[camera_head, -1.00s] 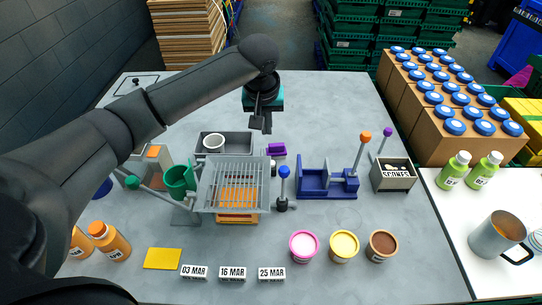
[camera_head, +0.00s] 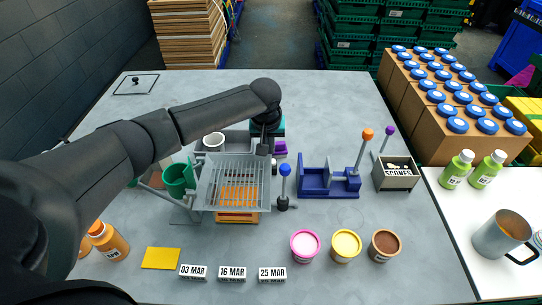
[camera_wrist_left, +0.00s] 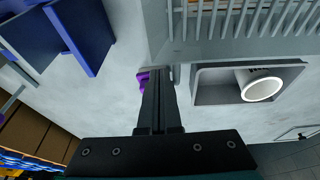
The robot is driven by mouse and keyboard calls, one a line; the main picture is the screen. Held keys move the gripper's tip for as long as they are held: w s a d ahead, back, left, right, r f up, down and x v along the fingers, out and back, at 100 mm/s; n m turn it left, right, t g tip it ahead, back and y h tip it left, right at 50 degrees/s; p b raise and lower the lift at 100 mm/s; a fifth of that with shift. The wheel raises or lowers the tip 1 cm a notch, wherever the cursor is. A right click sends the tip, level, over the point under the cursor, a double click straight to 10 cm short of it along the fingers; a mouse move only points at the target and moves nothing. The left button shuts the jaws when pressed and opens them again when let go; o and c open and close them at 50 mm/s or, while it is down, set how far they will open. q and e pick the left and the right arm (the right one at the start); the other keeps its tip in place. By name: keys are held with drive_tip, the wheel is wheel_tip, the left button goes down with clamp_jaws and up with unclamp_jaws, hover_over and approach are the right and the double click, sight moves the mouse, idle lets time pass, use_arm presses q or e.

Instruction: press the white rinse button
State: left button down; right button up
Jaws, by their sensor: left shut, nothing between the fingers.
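My left gripper (camera_head: 264,150) is shut and empty, pointing down just behind the right rear corner of a grey wire rack (camera_head: 208,193). In the left wrist view its closed fingers (camera_wrist_left: 158,75) reach toward the rack's edge (camera_wrist_left: 205,48). A small pale and dark piece (camera_head: 274,166) stands at the rack's right side, just in front of the fingertips. It may be the white rinse button, but it is too small to tell. In the left wrist view the fingers hide most of that spot. Contact cannot be told.
A purple block (camera_head: 281,147) lies right beside the fingers. A grey tray with a white cup (camera_head: 214,141) is behind the rack. A blue-knobbed lever (camera_head: 285,171) and a blue fixture (camera_head: 313,187) stand to the right. A green cup (camera_head: 178,181) stands left of the rack.

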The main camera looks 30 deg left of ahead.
use_arm(q)
drive_tip(key=shift+d+f, duration=0.2)
drive_tip(key=shift+f, duration=1.3)
drive_tip(key=shift+f+p, duration=0.3)
drive_tip(key=shift+f, duration=0.3)
drive_tip(key=shift+s+d+f, duration=0.1)
drive_tip(key=shift+s+f, duration=0.1)
drive_tip(key=shift+f, duration=0.35)
drive_tip(key=r+p, duration=0.1)
drive_tip(key=p, duration=0.1)
drive_tip(key=r+p, duration=0.3)
drive_tip(key=r, duration=0.1)
drive_tip(key=shift+a+r+p, duration=0.2)
drive_tip(key=shift+a+p, duration=0.1)
drive_tip(key=shift+p, duration=0.1)
drive_tip(key=v, duration=0.9)
drive_tip(key=shift+r+p, duration=0.2)
drive_tip(key=shift+p, duration=0.15)
